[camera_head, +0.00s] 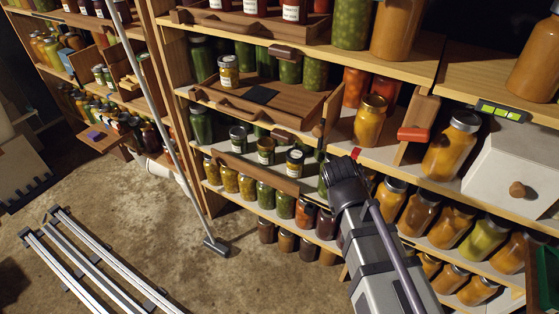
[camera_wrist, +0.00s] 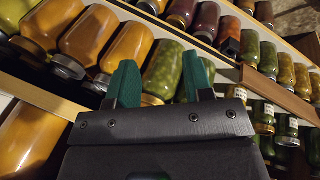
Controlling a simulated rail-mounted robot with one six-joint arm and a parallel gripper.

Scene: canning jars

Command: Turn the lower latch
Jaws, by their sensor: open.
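A small brown wooden block (camera_head: 284,136), which looks like the lower latch, sits at the front edge of the lower tray area, left of my gripper. I cannot tell how far either is turned. My gripper (camera_head: 343,168) is in front of the shelves, right of the lower block and apart from it; its fingertips are hidden in the head view. In the wrist view my gripper (camera_wrist: 160,82) has two green fingers spread apart, with a green jar (camera_wrist: 164,72) beyond them. The latch cannot be made out there.
A wooden tray (camera_head: 245,165) holds small jars left of my gripper. Orange jars (camera_head: 370,120) stand close on the shelf at right, near a red-tipped wooden piece (camera_head: 413,134). A leaning pole (camera_head: 165,125) stands at left.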

